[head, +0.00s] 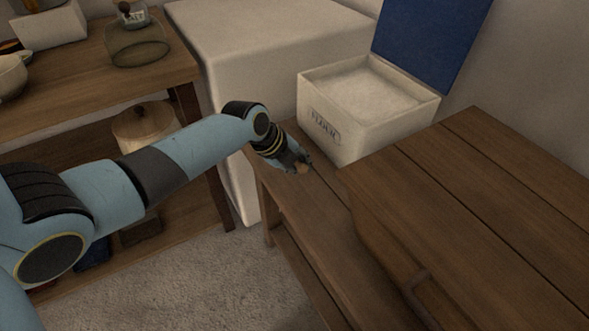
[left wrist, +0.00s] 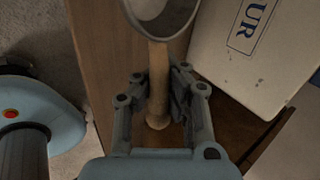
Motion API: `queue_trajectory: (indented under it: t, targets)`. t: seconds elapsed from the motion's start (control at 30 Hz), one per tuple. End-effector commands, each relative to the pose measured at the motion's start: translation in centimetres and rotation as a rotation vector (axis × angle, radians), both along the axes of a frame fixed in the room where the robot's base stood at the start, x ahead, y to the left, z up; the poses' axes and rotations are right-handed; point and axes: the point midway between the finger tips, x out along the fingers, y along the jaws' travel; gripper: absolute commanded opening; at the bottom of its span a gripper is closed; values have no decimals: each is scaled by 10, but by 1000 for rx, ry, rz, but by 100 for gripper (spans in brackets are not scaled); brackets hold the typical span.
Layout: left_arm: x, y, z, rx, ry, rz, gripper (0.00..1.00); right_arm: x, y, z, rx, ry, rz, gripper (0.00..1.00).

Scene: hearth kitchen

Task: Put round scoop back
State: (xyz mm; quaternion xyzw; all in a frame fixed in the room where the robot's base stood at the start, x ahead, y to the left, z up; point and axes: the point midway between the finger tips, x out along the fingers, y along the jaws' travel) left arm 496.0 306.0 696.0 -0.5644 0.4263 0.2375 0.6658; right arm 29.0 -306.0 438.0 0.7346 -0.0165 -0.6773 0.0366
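The round scoop (left wrist: 158,85) shows in the left wrist view with a pale wooden handle and a round metal bowl, cut off by the top edge. My left gripper (left wrist: 157,80) has its fingers on either side of the handle and looks shut on it. In the head view my left gripper (head: 300,164) is over the wooden bench, just in front of the flour box (head: 334,138). A tan bit of the handle (head: 303,169) shows at its fingertips; the bowl is not clear there. My right gripper is in neither view.
The white flour box is open, its blue lid (head: 430,40) raised and pale flour inside. A higher wooden worktop (head: 480,190) stands at the right. A wooden shelf unit (head: 180,75) with jars and bowls stands at the left. Carpet (head: 190,280) lies between.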

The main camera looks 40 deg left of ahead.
Motion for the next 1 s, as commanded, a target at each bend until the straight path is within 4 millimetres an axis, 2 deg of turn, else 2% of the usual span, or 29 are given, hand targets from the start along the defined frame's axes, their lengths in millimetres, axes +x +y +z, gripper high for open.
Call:
queue_trajectory:
  t: [0.03,0.17,0.4,0.87,0.9,1.0]
  targets:
    - [1,-1,-10,-1,-1,2,0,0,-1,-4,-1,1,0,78]
    - [1,-1,-22,-1,-2,1,0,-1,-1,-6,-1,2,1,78]
    - [1,0,-55,-1,-2,0,0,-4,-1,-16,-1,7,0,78]
    - [1,0,-62,1,-2,0,0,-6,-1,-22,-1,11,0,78]
    - [1,0,-62,0,-2,1,1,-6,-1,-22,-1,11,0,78]
    - [1,0,-61,0,-2,1,14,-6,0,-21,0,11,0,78]
